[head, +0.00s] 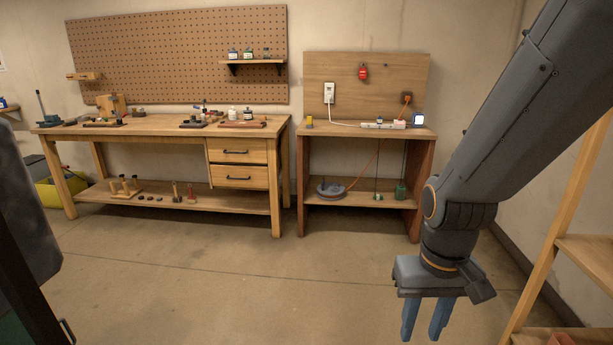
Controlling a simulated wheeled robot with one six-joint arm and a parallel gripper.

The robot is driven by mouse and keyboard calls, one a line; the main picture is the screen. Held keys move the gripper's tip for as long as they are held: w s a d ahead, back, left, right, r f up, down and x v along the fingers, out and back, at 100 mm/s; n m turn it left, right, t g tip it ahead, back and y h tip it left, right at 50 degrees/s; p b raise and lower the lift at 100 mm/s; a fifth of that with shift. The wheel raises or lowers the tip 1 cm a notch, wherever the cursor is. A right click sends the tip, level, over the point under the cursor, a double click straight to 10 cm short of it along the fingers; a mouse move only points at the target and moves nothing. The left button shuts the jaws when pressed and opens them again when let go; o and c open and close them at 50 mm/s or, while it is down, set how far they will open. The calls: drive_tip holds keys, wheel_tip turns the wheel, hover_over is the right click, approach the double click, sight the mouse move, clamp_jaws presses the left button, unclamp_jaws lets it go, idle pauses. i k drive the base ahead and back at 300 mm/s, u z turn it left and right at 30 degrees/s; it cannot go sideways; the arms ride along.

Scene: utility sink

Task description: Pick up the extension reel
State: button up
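A round grey object with an orange cord, which looks like the extension reel (331,190), lies on the lower shelf of the small wooden bench (309,212) against the back wall. Its cord runs up to the right towards the bench top. It is small in the view, so its details are unclear. My gripper (422,334) points down at the lower right, well in front of the bench and apart from everything. Its two blue fingers are spread with nothing between them.
A long workbench (157,130) with tools and drawers stands left of the small bench, under a pegboard (170,60). A power strip (378,125) lies on the small bench top. A wooden rack (585,250) stands at the right edge. The floor (230,280) between is clear.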

sight(328, 190)
drive_tip(key=u, duration=0.6)
drive_tip(key=i, duration=1.85)
drive_tip(key=z, duration=0.25)
drive_tip(key=i, duration=1.65)
drive_tip(key=z, duration=1.3)
drive_tip(key=i, duration=0.5)
drive_tip(key=z, duration=0.25)
